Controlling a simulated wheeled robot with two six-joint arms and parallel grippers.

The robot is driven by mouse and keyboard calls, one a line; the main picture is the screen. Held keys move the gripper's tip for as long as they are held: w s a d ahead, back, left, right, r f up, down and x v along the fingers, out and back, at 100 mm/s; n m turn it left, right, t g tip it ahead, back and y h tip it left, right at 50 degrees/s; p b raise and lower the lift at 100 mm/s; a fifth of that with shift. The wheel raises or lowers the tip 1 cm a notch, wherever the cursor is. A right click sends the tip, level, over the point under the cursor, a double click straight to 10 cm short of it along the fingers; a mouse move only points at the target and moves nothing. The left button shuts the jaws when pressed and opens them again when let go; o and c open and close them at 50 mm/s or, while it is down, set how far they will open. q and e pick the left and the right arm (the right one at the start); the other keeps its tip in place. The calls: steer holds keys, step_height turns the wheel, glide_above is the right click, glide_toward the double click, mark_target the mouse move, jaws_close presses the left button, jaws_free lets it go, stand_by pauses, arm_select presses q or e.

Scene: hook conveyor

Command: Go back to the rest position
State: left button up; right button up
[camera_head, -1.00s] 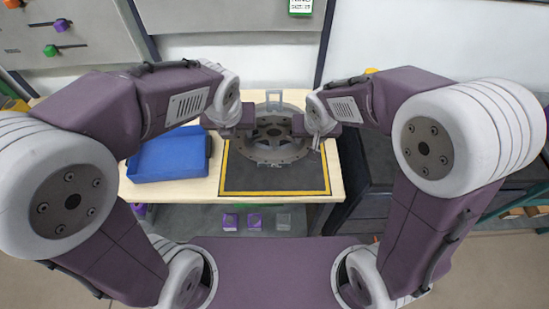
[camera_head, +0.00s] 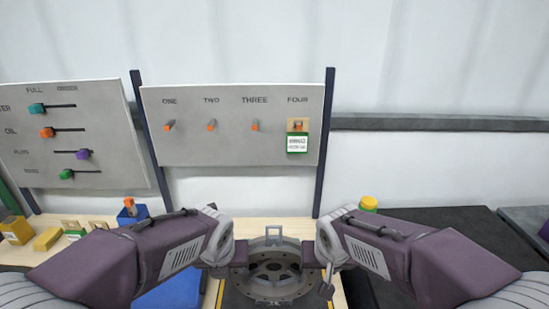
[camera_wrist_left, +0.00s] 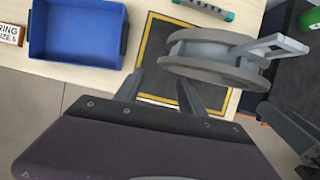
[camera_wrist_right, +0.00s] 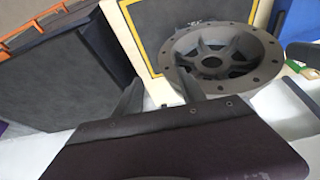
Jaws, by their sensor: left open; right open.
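My right gripper (camera_head: 328,280) is low in the head view, just right of a grey round flanged part with a handle (camera_head: 273,270). In the right wrist view its two fingers (camera_wrist_right: 160,88) are spread with nothing between them. My left gripper (camera_wrist_left: 160,90) is open and empty in the left wrist view, with the flanged part (camera_wrist_left: 215,58) beyond its fingers. The flanged part also shows in the right wrist view (camera_wrist_right: 215,50). It is over the black mat with a yellow border (camera_wrist_left: 160,50). In the head view my left gripper is partly hidden behind its wrist.
A board with hooks labelled ONE to FOUR (camera_head: 230,145) stands behind the table; a tagged piece (camera_head: 297,135) hangs at FOUR. A slider panel (camera_head: 65,150) is at left. A blue bin (camera_wrist_left: 78,30) sits on the table (camera_wrist_left: 60,68). A dark surface (camera_head: 440,230) is at right.

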arm_select(q)
steer(key=s+a+f+n+g, duration=0.1)
steer(key=s+a+f+n, duration=0.1)
steer(key=n, duration=1)
steer(key=s+a+f+n+g, duration=0.1)
steer(key=s+f+n, duration=0.4)
steer(key=n, duration=0.7)
steer(key=s+a+f+n+g, duration=0.1)
steer(key=s+a+f+n, duration=0.2)
steer(key=n, duration=0.8)
steer(key=shift+s+a+f+n, duration=0.4)
steer(key=shift+s+f, duration=0.2)
steer(key=shift+s, duration=0.1)
arm_select(e)
steer(key=s+d+f+g, duration=0.3)
steer(key=s+d+f, duration=0.3)
steer(key=s+f, duration=0.5)
steer(key=shift+d, duration=0.25)
